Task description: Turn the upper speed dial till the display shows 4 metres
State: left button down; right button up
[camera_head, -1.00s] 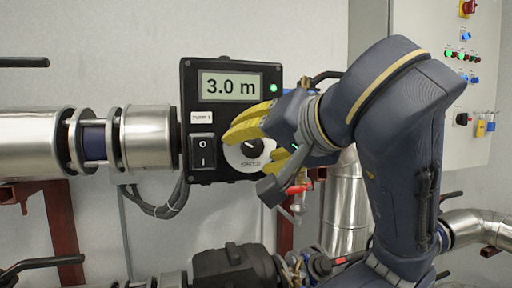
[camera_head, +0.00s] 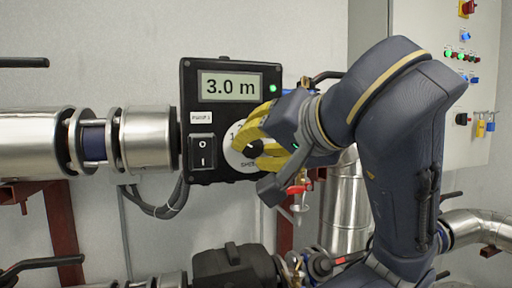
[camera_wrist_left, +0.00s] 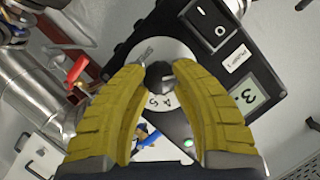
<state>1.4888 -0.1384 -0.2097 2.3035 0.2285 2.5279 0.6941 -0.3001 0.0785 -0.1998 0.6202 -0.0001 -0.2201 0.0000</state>
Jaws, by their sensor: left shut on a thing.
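The black control box (camera_head: 190,90) is on the wall, and its display (camera_head: 228,87) reads 3.0 m. Below the display is the white speed dial (camera_head: 236,158) with a black knob (camera_head: 253,150) in its centre. My left gripper (camera_head: 262,148), with yellow fingers, is shut on the knob and covers the right part of the dial. In the left wrist view, the fingertips touch the knob (camera_wrist_left: 159,76) from both sides. Part of the white dial (camera_wrist_left: 165,50) shows there behind them. The knob's pointer is hard to make out. My right gripper is not in view.
A rocker switch (camera_head: 202,152) sits just left of the dial, and a green lamp (camera_head: 273,88) is lit beside the display. A red-handled valve (camera_head: 299,189) hangs below right of my gripper. Steel pipes (camera_head: 148,138) and a control cabinet (camera_head: 425,50) flank the box.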

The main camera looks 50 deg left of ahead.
pick_arm(q)
jog(key=shift+f, duration=0.1)
jog(key=shift+f+m+g+y, duration=0.1)
jog(key=shift+m+g+y, duration=0.35)
jog(key=shift+m, duration=0.6)
jog(key=shift+m+g+y, duration=0.35)
jog(key=shift+m+y, duration=0.1)
jog(key=shift+m, duration=0.6)
jog(key=c, duration=0.9)
grip_release()
jog(key=shift+s+d+r, duration=0.1)
jog(key=shift+d+r, duration=0.2)
jog(key=shift+d, duration=1.65)
jog(key=shift+w+d+r, duration=0.1)
jog(key=shift+d+r, duration=0.2)
jog(key=shift+d, duration=1.7)
jog(key=shift+s+d+r, duration=0.1)
jog(key=shift+d+r, duration=0.2)
jog(key=shift+d, duration=1.65)
